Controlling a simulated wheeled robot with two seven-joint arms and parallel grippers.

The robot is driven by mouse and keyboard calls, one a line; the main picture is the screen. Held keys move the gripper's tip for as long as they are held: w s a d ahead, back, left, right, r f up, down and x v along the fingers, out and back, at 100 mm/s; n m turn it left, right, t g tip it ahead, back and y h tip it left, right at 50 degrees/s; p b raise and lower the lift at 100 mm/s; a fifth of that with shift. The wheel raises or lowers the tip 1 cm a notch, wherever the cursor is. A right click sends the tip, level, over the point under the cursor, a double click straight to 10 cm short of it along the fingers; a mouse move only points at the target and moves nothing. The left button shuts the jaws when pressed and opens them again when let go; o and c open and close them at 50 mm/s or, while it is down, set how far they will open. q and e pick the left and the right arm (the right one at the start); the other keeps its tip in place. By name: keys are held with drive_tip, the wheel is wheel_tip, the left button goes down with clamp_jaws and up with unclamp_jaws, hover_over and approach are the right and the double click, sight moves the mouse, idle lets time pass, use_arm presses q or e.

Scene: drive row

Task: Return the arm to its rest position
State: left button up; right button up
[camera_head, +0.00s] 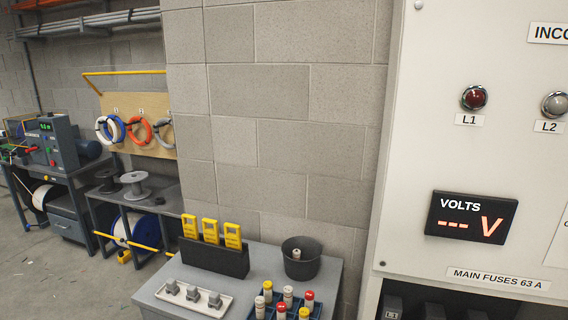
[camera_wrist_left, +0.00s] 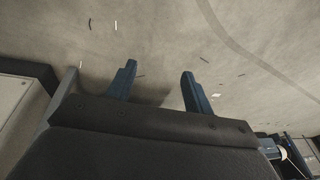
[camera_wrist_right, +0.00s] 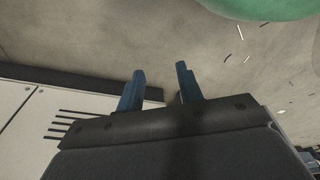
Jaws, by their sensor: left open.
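My left gripper (camera_wrist_left: 158,82) shows in the left wrist view with its two blue fingers spread apart. Nothing is between them, and bare concrete floor lies beyond. My right gripper (camera_wrist_right: 160,80) shows in the right wrist view with its two blue fingers apart and nothing between them. Neither arm shows in the head view.
A grey bench (camera_head: 247,272) holds a black bin (camera_head: 301,266), a holder with yellow tools (camera_head: 210,230) and several fuses. A pale cabinet (camera_head: 420,130) stands at right. A green rounded object (camera_wrist_right: 262,8) is near the right gripper. Floor at left is open.

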use_arm(q)
drive_tip(key=s+d+g+h+b, duration=0.1)
drive_tip(key=s+d, duration=0.7)
drive_tip(key=d, duration=0.2)
drive_tip(key=shift+s+d+f, duration=0.35)
drive_tip(key=shift+d+f, duration=0.05)
drive_tip(key=shift+f, duration=0.05)
use_arm(e)
drive_tip(key=shift+w+a+r, duration=0.3)
drive_tip(key=shift+r, duration=0.35)
drive_tip(key=shift+w+a+r, duration=0.3)
drive_tip(key=shift+r, duration=0.3)
drive_tip(key=shift+d, duration=0.1)
use_arm(q)
drive_tip(key=shift+w, duration=0.15)
